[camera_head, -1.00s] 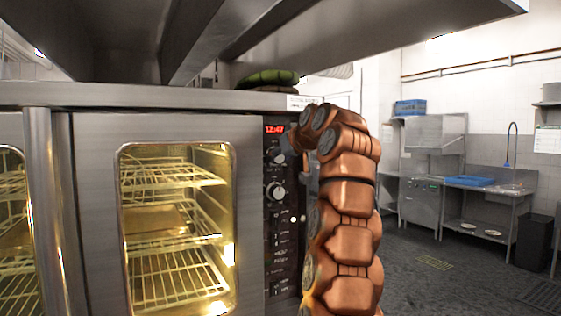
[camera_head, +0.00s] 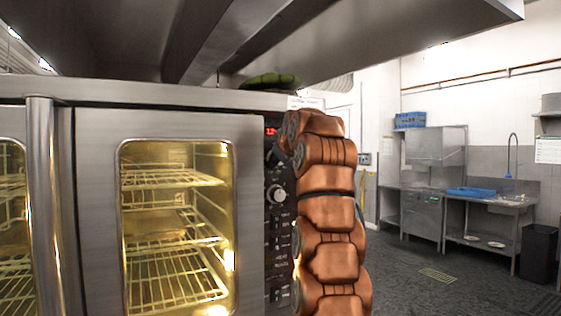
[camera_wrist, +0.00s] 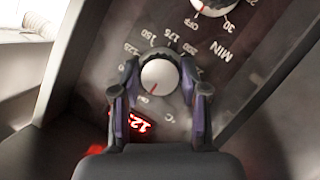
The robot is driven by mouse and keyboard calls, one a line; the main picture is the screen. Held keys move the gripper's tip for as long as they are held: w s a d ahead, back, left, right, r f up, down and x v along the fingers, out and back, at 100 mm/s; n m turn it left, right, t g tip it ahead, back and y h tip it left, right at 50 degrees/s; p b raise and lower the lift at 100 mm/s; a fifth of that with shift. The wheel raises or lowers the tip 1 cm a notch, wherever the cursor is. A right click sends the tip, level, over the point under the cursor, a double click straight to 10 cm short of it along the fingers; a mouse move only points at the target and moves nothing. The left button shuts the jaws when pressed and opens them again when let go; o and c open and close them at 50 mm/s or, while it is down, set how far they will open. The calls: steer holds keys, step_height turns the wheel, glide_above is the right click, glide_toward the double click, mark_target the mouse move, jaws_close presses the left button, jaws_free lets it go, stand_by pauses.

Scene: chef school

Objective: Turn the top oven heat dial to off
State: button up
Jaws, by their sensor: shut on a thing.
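The top heat dial (camera_wrist: 160,76) is a round pale knob with a red mark, ringed by temperature numbers, in the wrist view. Its red mark points down and slightly left in that view, towards a small label too blurred to read surely. My gripper (camera_wrist: 159,82) has one finger on each side of the dial and is shut on it. In the head view my gripper (camera_head: 279,152) is at the upper control panel and mostly hides the top dial.
A second dial (camera_head: 277,193) sits lower on the panel; the wrist view shows a MIN dial (camera_wrist: 211,3). A red display (camera_head: 270,131) is above the top dial. The lit oven's glass door (camera_head: 180,230) is left of the panel. Open floor (camera_head: 410,265) lies to the right.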

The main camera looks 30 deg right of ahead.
steer(key=shift+f, duration=0.25)
steer(key=o, duration=1.1)
steer(key=shift+r, duration=0.15)
steer(key=shift+o, duration=0.2)
steer(key=shift+s+r, duration=0.1)
steer(key=v, duration=1.1)
steer(key=shift+s+a, duration=0.2)
steer(key=shift+s, duration=0.15)
steer(key=shift+d, duration=0.15)
